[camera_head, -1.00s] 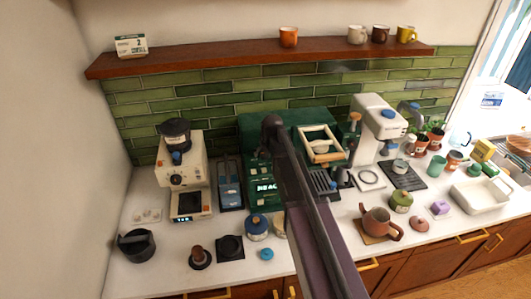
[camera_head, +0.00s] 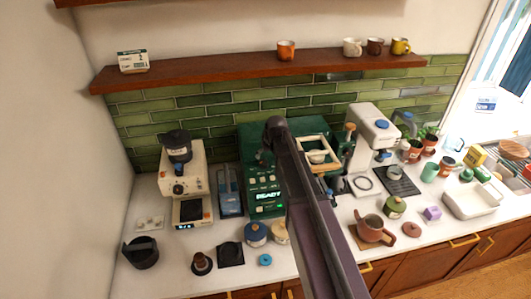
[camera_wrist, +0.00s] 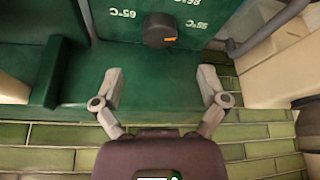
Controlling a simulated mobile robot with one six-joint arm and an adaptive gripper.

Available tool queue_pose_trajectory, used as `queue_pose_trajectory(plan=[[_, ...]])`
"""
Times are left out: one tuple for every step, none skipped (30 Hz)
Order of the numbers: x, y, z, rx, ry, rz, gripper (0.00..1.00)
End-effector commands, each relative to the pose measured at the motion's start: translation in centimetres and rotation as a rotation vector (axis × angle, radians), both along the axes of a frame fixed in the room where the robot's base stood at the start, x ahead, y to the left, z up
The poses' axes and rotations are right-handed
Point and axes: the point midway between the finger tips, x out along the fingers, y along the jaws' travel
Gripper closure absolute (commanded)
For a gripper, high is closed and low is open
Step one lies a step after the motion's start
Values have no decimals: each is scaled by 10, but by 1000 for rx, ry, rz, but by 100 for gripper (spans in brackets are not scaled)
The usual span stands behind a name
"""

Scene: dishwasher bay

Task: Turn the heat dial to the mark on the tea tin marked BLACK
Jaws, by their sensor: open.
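The heat dial (camera_wrist: 160,30) is a dark round knob with an orange mark, on a green panel in the wrist view. Upside-down temperature labels stand around it; one reads 65°C and another 85°C. My gripper (camera_wrist: 160,82) is open and empty, its fingers spread on the green body, apart from the dial. In the head view my arm hides the dial and gripper. The green machine (camera_head: 252,150) shows a lit READY display. Lidded tins stand on the counter: a blue one (camera_head: 256,236), a cream one (camera_head: 280,236) and a green one (camera_head: 393,209). No BLACK marking is legible.
A cream grinder (camera_head: 185,180) stands left of the green machine, and a white machine (camera_head: 372,140) right of it. A brown teapot (camera_head: 371,231) sits at the front right. A wooden shelf (camera_head: 220,70) with mugs runs above. The front left counter has some clear room.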

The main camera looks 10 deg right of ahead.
Motion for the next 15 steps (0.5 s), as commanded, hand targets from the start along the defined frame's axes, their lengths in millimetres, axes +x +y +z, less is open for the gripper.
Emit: queue_pose_trajectory(plan=[[-3,-1,9,0,0,0,7],[-4,-1,12,0,0,0,7],[-5,-1,15,0,0,0,7],[-6,-1,18,0,0,0,7],[-7,-2,20,0,0,0,7],[-8,-2,23,0,0,0,7],[-10,-2,26,0,0,0,7],[-11,-3,29,0,0,0,7],[-12,-3,32,0,0,0,7],[-13,-3,34,0,0,0,7],[-14,-3,37,0,0,0,7],[-15,-4,40,0,0,0,7],[-16,-4,43,0,0,0,7],[-17,-4,45,0,0,0,7],[-19,-5,49,0,0,0,7]])
